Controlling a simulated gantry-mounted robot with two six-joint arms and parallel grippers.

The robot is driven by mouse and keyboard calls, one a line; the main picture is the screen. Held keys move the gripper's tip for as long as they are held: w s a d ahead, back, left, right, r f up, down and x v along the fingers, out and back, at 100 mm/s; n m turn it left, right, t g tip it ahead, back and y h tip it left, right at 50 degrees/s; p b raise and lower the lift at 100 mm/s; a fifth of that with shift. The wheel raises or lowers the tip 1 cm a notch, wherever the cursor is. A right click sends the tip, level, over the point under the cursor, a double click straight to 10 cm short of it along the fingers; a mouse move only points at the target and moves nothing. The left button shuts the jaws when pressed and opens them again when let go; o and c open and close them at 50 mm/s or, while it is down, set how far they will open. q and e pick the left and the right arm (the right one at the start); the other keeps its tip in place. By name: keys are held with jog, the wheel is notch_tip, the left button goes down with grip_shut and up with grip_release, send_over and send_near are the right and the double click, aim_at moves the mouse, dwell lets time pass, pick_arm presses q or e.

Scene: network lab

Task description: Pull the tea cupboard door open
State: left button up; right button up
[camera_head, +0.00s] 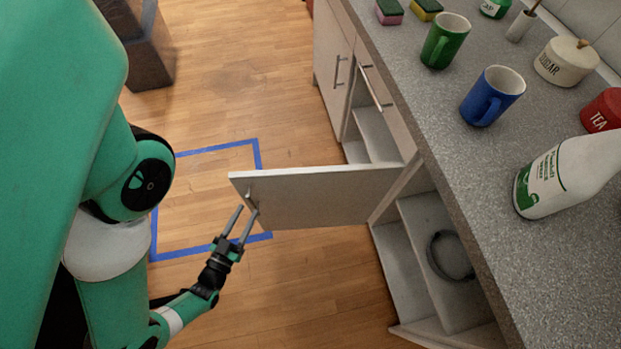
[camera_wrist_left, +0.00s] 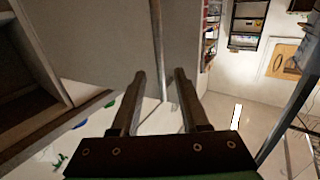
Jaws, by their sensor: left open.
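The pale cupboard door (camera_head: 325,195) stands swung out from the counter, roughly square to its front, and the cupboard's shelves (camera_head: 440,262) show behind it. A thin metal handle (camera_head: 251,193) is near the door's free edge. My left gripper (camera_head: 248,210) is open, with its fingertips close to the handle. In the left wrist view, the handle bar (camera_wrist_left: 158,35) runs between the two spread fingers of my left gripper (camera_wrist_left: 159,72), and neither finger clearly touches it. The door panel (camera_wrist_left: 90,45) fills the upper left there. My right gripper is out of view.
The grey counter (camera_head: 545,240) carries a green mug (camera_head: 445,41), a blue mug (camera_head: 492,96), a white bottle (camera_head: 568,177), a sugar jar (camera_head: 566,62) and a red tea tin (camera_head: 603,111). Blue tape (camera_head: 205,249) marks the wooden floor, which is clear around the door.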

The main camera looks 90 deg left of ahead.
pick_arm(q)
jog(key=v, duration=0.7)
jog(key=shift+d+r, duration=0.1)
jog(key=shift+r, duration=0.05)
